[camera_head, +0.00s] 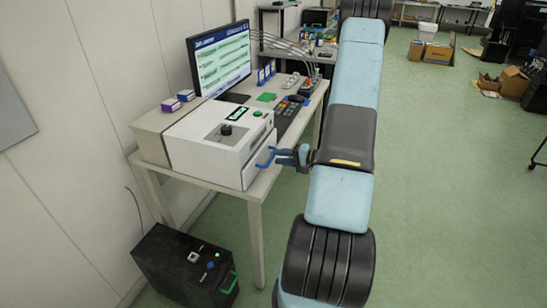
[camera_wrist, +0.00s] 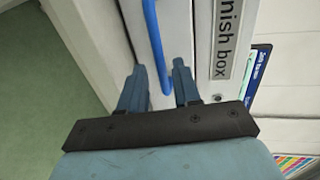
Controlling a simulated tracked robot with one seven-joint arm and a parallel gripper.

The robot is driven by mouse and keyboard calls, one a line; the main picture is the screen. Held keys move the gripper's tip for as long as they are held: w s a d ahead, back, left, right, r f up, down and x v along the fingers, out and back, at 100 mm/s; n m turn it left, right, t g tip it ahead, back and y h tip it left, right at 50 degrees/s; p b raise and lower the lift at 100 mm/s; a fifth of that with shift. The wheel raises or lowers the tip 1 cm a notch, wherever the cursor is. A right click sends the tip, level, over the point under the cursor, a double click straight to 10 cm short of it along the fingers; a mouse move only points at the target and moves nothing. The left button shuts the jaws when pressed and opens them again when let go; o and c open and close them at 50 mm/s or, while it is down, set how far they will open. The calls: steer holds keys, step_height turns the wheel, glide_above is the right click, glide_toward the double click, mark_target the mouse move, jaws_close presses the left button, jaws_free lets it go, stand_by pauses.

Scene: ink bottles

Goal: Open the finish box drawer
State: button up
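The finish box is a white machine (camera_head: 215,145) on the table, with a dark knob and a small green display on top. Its drawer front carries a blue bar handle (camera_head: 265,158), which also shows in the wrist view (camera_wrist: 154,42). A label ending in "nish box" (camera_wrist: 226,38) is beside the handle in the wrist view. I cannot tell surely whether the drawer stands slightly out. My gripper (camera_head: 283,156) is at the drawer front. In the wrist view its two blue fingers (camera_wrist: 159,68) are apart, with the handle's near end between them and gaps visible.
A monitor (camera_head: 220,57) stands behind the box, with a dark keypad device (camera_head: 287,112) to the right on the table (camera_head: 255,193). A black case (camera_head: 184,265) sits on the floor below.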

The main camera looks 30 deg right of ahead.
steer(key=shift+x, duration=1.85)
jaws_close()
